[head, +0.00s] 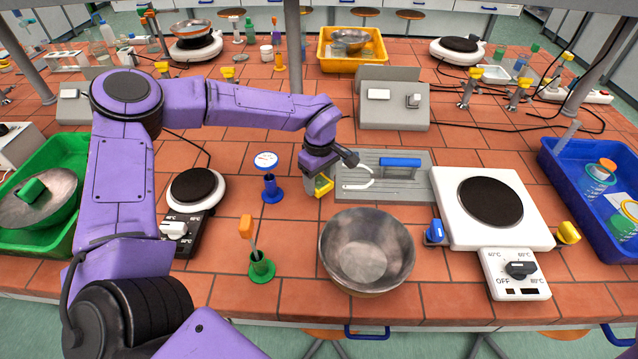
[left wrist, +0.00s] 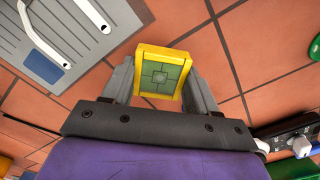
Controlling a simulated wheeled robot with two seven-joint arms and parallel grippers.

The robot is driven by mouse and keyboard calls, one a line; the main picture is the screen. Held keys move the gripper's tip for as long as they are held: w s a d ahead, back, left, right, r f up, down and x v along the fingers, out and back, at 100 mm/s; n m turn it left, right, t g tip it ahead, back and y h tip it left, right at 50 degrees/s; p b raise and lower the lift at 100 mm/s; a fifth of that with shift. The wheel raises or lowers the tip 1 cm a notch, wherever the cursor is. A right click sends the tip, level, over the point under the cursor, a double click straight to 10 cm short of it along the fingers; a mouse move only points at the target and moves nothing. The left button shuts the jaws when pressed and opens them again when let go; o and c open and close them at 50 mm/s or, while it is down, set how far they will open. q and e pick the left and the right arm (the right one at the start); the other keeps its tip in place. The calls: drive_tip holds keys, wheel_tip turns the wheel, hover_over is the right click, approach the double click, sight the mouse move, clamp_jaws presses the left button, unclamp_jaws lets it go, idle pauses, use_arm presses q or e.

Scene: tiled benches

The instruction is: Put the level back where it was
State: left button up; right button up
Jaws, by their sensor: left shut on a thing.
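My left gripper (head: 316,183) is at the middle of the bench, just left of a grey ribbed plate. It is shut on a small yellow-framed block with a green face, which I take to be the level (head: 323,186). In the left wrist view the level (left wrist: 161,74) sits between the two grey fingers (left wrist: 160,90), its green square face toward the camera. It is close over the tiles; I cannot tell whether it touches them. My right gripper is not in view.
The grey ribbed plate (head: 355,190) carries a blue bar (head: 400,162). A steel bowl (head: 366,250) stands in front of the gripper. A blue-based dial (head: 270,187) and a green-based holder (head: 262,268) stand to its left. A white hotplate (head: 456,225) is at right.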

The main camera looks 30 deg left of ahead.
sight(318, 182)
use_arm(q)
drive_tip(key=f, duration=0.2)
drive_tip(key=shift+s+a+f, duration=0.2)
drive_tip(key=shift+s+f, duration=0.05)
drive_tip(key=shift+f, duration=0.1)
drive_tip(key=shift+w+f, duration=0.1)
drive_tip(key=shift+f, duration=0.15)
drive_tip(key=shift+w+f, duration=0.1)
drive_tip(key=shift+w, duration=0.1)
drive_tip(key=o, duration=1.1)
drive_tip(key=shift+s+f, duration=0.1)
drive_tip(key=shift+r, duration=0.35)
wheel_tip(318, 182, up, 12)
drive_tip(key=shift+f+b, duration=0.15)
drive_tip(key=shift+b, duration=0.65)
